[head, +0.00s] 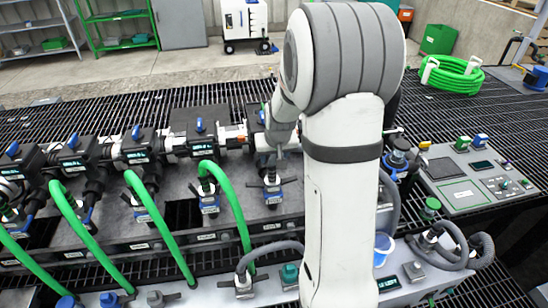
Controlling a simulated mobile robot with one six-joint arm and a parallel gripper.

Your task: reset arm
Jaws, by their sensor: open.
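My arm fills the middle of the head view, with a large grey joint at the top and a white link running down to the bottom edge. A smaller grey part of my arm shows on its left, in front of the manifold. I cannot make out my gripper's fingers there. The manifold (130,150) runs across the left, a row of black valve units with blue knobs and small displays.
Green hoses (160,230) arch from the manifold to the front rail. A control panel (467,180) and a coiled green hose (452,75) lie to the right. Grey hoses (465,250) loop at the lower right. A white cabinet (245,22) stands behind. Bare black grating (430,115) shows between.

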